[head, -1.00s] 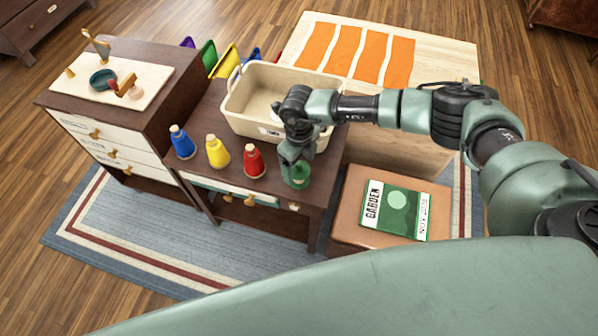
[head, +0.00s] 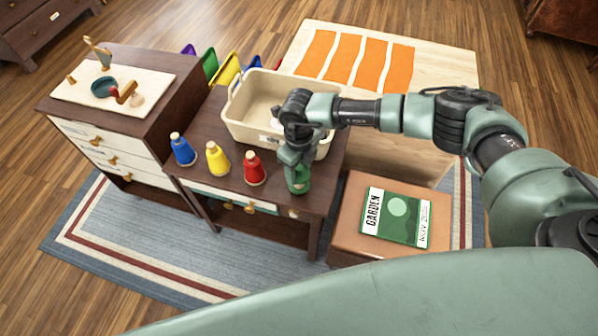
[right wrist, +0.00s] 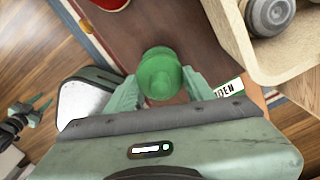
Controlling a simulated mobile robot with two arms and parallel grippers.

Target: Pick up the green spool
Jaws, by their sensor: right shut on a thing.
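The green spool (head: 299,184) is at the front right corner of the dark desk, right of the red one. My right gripper (head: 297,172) comes down over it from above and is shut on it. In the right wrist view the green spool (right wrist: 160,74) stands between the two pale green fingers (right wrist: 160,90). Whether its base touches the desk is hard to tell. My left gripper (right wrist: 30,110) shows small at the left edge of the right wrist view, its fingers apart and empty. It is not in the head view.
Blue (head: 182,150), yellow (head: 217,160) and red (head: 253,169) spools stand in a row on the desk (head: 215,125). A cream bin (head: 250,100) is behind my right gripper. A brown stool (head: 345,215) with a green garden magazine (head: 396,217) is to the right.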

